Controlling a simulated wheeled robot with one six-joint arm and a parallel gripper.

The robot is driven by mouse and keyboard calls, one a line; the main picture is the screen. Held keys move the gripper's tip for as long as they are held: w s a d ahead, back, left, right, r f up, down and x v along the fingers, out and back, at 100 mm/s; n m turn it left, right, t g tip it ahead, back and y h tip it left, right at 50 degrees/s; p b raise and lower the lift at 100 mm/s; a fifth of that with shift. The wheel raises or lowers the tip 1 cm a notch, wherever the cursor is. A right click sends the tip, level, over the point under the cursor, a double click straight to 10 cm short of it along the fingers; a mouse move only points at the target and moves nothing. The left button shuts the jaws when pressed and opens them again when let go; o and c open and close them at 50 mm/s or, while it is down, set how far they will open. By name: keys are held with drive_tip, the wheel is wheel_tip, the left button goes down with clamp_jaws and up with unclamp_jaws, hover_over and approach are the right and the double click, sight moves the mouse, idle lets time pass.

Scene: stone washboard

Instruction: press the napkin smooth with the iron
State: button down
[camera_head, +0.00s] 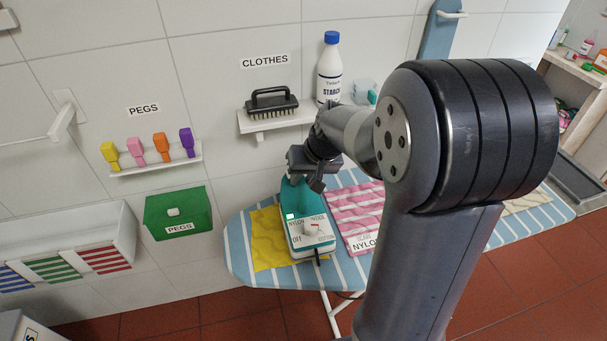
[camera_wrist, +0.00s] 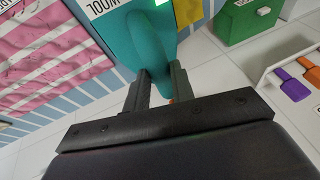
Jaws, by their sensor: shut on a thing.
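A teal and white iron (camera_head: 298,215) is over the right part of a yellow wavy-patterned cloth (camera_head: 264,245) on the blue striped ironing board (camera_head: 237,250). I cannot tell whether its sole touches the cloth. A pink striped cloth (camera_head: 358,208) with a NYLON label lies just right of the iron. I cannot tell which cloth is the napkin. My gripper (camera_head: 312,184) is shut on the teal handle, which also shows between the fingers in the wrist view (camera_wrist: 150,42). The iron's dial faces up. Its sole is hidden.
A wall shelf (camera_head: 280,122) behind the board holds a black brush (camera_head: 271,103) and a white starch bottle (camera_head: 329,70). A green peg box (camera_head: 178,213) and several coloured pegs (camera_head: 160,147) are left. My arm hides part of the board's right side.

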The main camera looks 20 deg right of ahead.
drive_tip(key=shift+f+b, duration=0.65)
drive_tip(key=shift+f, duration=0.05)
idle(0.8)
drive_tip(key=shift+r, duration=0.15)
idle(1.5)
